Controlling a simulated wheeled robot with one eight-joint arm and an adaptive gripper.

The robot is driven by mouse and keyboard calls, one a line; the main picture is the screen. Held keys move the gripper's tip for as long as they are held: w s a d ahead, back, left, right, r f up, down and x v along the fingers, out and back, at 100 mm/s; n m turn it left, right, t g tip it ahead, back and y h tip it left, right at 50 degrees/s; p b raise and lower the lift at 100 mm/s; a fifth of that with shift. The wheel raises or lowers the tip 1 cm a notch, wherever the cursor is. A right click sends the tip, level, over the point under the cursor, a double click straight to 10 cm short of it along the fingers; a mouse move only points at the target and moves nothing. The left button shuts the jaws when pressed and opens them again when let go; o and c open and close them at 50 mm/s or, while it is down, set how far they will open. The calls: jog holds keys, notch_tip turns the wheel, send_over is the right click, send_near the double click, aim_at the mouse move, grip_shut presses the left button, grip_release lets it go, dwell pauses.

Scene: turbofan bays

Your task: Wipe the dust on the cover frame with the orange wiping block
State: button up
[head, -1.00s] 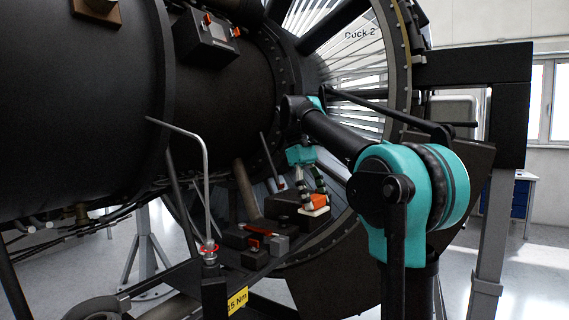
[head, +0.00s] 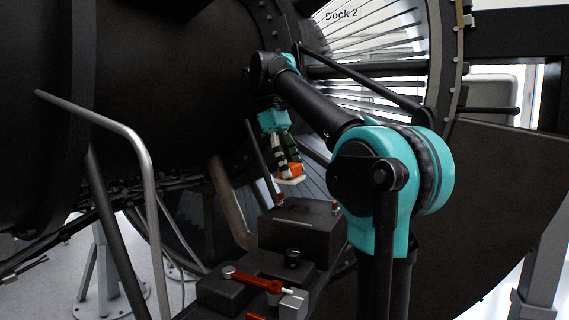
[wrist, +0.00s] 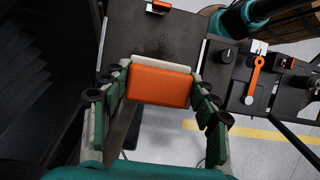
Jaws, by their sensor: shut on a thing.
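My gripper (head: 283,160) is shut on the orange wiping block (head: 290,170), which has a pale pad on its underside. In the wrist view, the orange block (wrist: 160,84) sits between both fingers of my gripper (wrist: 160,92). Past the pad is a dark flat-topped box (wrist: 185,35) with a brownish, dusty-looking smear on its top. In the head view, the dark box (head: 300,238) stands below and slightly right of the block, with a visible gap between them. I cannot tell for certain that this box is the cover frame.
A red-handled lever (head: 255,281) and a black knob (head: 292,258) sit on lower dark units in front of the box. A bent grey rod (head: 135,150) rises at left. The large dark engine casing (head: 170,90) fills the back.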

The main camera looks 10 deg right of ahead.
jog(key=shift+w+f, duration=0.1)
jog(key=shift+f, duration=2.9)
jog(key=shift+f, duration=0.35)
jog(key=shift+s+d+r, duration=0.1)
jog(key=shift+s+d, duration=0.5)
jog(key=shift+d, duration=0.2)
jog(key=shift+s+d, duration=0.6)
jog(key=shift+d, duration=0.2)
jog(key=shift+s+d+f, duration=0.15)
jog(key=shift+s+d, duration=0.45)
jog(key=shift+d, duration=0.25)
jog(key=shift+s+d+f, duration=0.1)
jog(key=shift+s+d, duration=0.5)
jog(key=shift+d, duration=0.2)
jog(key=shift+f, duration=0.1)
jog(key=shift+w+a, duration=0.1)
